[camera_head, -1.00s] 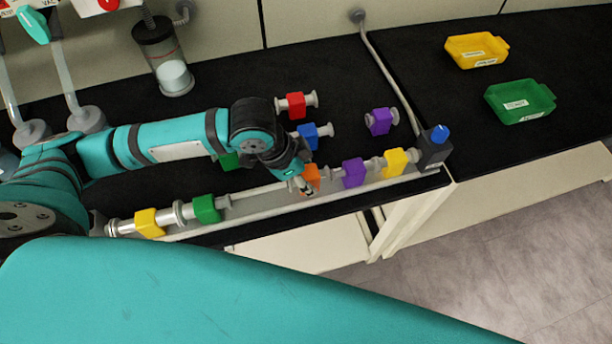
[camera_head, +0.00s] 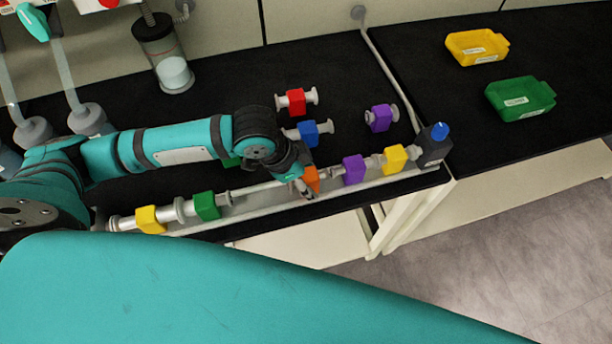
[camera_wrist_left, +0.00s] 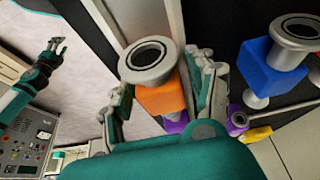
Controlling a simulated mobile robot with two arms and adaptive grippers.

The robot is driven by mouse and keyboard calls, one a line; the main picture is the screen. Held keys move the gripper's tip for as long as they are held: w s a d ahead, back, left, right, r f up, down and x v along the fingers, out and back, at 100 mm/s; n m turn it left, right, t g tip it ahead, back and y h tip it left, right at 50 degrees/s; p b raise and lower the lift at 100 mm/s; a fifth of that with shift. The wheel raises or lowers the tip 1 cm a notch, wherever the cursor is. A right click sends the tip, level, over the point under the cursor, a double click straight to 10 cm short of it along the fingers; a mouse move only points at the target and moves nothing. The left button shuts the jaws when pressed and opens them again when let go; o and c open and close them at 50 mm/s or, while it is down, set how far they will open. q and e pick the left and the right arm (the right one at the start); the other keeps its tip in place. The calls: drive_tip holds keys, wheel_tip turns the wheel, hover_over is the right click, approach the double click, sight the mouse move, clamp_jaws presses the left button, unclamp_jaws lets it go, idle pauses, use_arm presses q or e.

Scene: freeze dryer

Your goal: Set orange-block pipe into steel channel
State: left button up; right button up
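The orange-block pipe (camera_head: 312,179) is between the fingers of my left gripper (camera_head: 302,186), over the middle of the steel channel (camera_head: 255,209) and roughly in line with it. In the left wrist view the orange-block pipe (camera_wrist_left: 161,99) shows its grey flange facing the camera, with a finger of my left gripper (camera_wrist_left: 163,92) close on each side. I cannot tell whether the pipe touches the channel floor. My right gripper (camera_wrist_left: 53,46) shows small in the left wrist view, empty, its fingers apparently spread.
In line with the channel are yellow (camera_head: 150,219) and green (camera_head: 206,206) pipes at left, purple (camera_head: 354,169) and yellow (camera_head: 395,158) pipes at right, beside a blue-topped end block (camera_head: 434,146). Red (camera_head: 296,102), blue (camera_head: 308,133) and purple (camera_head: 380,118) pipes lie behind.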

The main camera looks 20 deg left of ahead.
use_arm(q)
drive_tip(key=shift+r, duration=0.55)
drive_tip(key=v, duration=1.2)
drive_tip(key=shift+w+r, duration=0.1)
